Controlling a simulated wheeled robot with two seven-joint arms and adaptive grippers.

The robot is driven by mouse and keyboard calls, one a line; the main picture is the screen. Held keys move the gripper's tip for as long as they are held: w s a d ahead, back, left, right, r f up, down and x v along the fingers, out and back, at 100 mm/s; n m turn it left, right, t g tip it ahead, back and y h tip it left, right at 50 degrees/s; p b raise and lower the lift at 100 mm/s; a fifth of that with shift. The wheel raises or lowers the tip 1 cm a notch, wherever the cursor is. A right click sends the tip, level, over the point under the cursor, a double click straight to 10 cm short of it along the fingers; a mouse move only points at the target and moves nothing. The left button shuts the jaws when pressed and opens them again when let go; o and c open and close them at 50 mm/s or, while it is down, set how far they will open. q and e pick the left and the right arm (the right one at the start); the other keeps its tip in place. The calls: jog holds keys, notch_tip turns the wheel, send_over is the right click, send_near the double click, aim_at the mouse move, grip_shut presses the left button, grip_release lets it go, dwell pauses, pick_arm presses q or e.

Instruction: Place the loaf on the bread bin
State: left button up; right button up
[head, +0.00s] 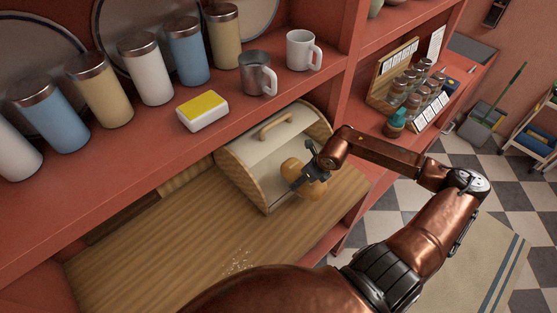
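The loaf (314,190) is golden brown and shows on both sides of my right gripper (297,180), whose dark fingers cross its middle and appear closed on it. The bread bin (245,160) stands on the wooden counter under the red shelf, with a pale curved lid, woven-looking sides and a wooden handle (277,125) on top. The loaf is at the right front of the bin and overlaps it in the head view. I cannot tell whether they touch. The gripper hides the loaf's middle. My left gripper is not in view.
The shelf above holds several canisters (145,70), a yellow-topped butter dish (202,110), a metal mug (256,73) and a white mug (302,50). A spice rack (405,85) stands to the right. The wooden counter (170,245) is mostly clear, with crumbs (237,262) near its front.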

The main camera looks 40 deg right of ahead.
jog(key=p, duration=0.2)
send_near(276, 164)
jog(key=f, duration=0.1)
jog(key=s+f, duration=0.1)
jog(key=f, duration=0.1)
jog(key=shift+s+f, duration=0.3)
jog(key=shift+s, duration=0.05)
jog(key=shift+w+f, duration=0.1)
jog(key=shift+w, duration=0.45)
jog(key=w, duration=0.2)
jog(key=w+p, duration=0.1)
jog(key=shift+w+a, duration=0.25)
jog(key=shift+f, duration=0.6)
jog(key=shift+s+f, duration=0.1)
jog(key=shift+f, duration=0.1)
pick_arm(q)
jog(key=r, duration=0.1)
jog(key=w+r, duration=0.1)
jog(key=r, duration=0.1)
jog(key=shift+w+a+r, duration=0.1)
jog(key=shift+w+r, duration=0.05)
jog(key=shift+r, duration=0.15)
pick_arm(e)
jog(key=shift+s+d, duration=0.1)
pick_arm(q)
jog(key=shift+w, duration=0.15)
pick_arm(e)
jog(key=o, duration=1.5)
